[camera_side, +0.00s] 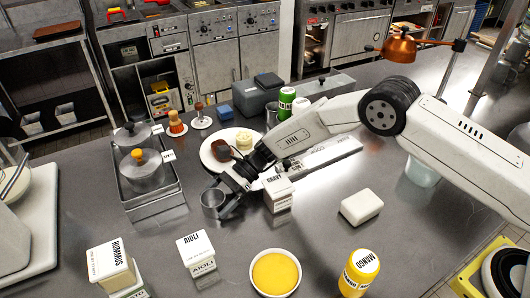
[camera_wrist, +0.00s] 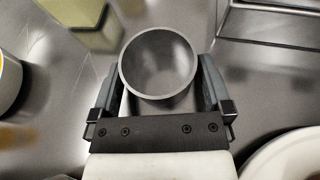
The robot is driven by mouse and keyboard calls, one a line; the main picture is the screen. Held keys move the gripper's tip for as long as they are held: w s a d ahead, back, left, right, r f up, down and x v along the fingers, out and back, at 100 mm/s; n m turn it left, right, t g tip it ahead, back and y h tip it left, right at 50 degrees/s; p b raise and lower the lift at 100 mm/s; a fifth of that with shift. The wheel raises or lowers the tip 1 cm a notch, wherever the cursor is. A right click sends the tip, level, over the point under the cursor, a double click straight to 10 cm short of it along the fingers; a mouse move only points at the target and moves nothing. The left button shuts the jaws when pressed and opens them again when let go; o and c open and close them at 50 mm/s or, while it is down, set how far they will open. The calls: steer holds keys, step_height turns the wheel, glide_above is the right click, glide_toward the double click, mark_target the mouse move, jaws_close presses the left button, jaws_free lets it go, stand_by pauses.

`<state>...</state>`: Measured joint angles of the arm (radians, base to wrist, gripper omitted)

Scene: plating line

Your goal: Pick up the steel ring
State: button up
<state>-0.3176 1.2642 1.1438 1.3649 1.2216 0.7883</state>
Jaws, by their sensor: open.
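The steel ring (camera_side: 213,203) is a short grey metal cylinder standing upright on the metal worktop. My gripper (camera_side: 229,205) is low at the worktop, right at the ring. In the wrist view the steel ring (camera_wrist: 159,63) lies between the two fingers of my gripper (camera_wrist: 159,90), its open top facing the camera. The fingers stand on either side of the ring. I cannot tell whether either finger touches it. The ring's lower part is partly hidden by the gripper in the side view.
A white plate (camera_side: 207,158) with food lies behind my gripper. A metal tray (camera_side: 150,205) with lidded pots is at left.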

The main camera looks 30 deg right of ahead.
stand_by(0.4)
steer(key=c, duration=1)
steer(key=shift+r, duration=0.1)
steer(key=shift+r, duration=0.8)
steer(key=s+d+r, duration=0.6)
steer(key=s+r, duration=0.5)
steer(key=s, duration=0.1)
steer(key=shift+d, duration=0.35)
steer(key=shift+s+r, duration=0.1)
